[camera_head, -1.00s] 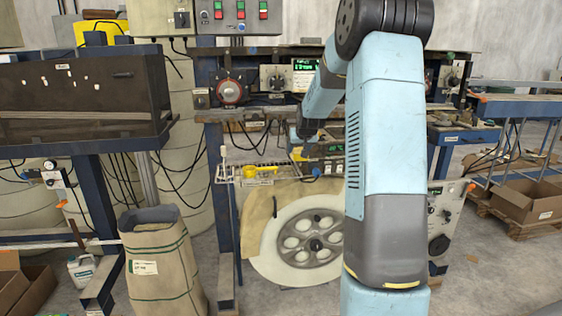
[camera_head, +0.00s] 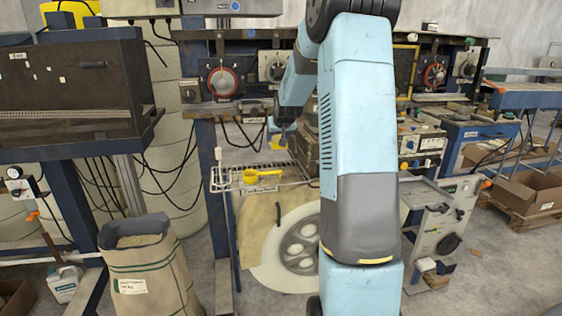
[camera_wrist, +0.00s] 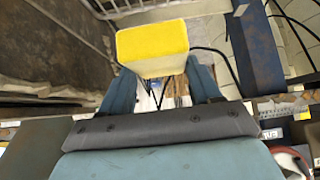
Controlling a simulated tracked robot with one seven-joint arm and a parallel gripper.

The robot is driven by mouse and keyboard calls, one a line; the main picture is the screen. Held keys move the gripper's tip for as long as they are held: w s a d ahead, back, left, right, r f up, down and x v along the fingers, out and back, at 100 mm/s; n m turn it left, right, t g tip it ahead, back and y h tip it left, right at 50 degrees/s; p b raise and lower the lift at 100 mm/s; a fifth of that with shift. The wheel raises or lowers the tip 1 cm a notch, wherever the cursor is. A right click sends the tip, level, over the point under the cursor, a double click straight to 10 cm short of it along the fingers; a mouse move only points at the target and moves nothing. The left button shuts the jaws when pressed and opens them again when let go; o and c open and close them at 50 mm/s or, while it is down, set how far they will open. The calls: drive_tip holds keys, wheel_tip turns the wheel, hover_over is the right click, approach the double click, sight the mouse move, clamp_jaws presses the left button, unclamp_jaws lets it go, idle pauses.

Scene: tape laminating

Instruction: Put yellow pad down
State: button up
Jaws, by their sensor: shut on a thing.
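The yellow pad (camera_wrist: 153,47) is a block with a bright yellow top. It sits between the two blue fingers of my gripper (camera_wrist: 160,76) in the wrist view, and the gripper is shut on it. In the head view, my gripper (camera_head: 279,137) is small and partly dark, with a bit of the pad's yellow (camera_head: 276,142) showing. It appears above and behind the wire basket; its exact height over any surface cannot be told. My own arm covers much of the bench behind it.
A wire basket (camera_head: 222,184) holds a yellow scoop (camera_head: 264,174) at the bench front. A large white reel (camera_head: 275,262) stands below. A dark cabinet (camera_head: 70,85) is at left, and an open sack (camera_head: 150,270) stands on the floor.

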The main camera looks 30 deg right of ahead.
drive_tip(key=f, duration=0.1)
drive_tip(key=d+f, duration=0.1)
drive_tip(key=f, duration=0.3)
drive_tip(key=shift+s+d+f, duration=0.15)
drive_tip(key=shift+s+d, duration=0.2)
drive_tip(key=shift+d, duration=0.05)
drive_tip(key=shift+f, duration=1.8)
drive_tip(key=o, duration=1.4)
drive_tip(key=shift+r, duration=0.1)
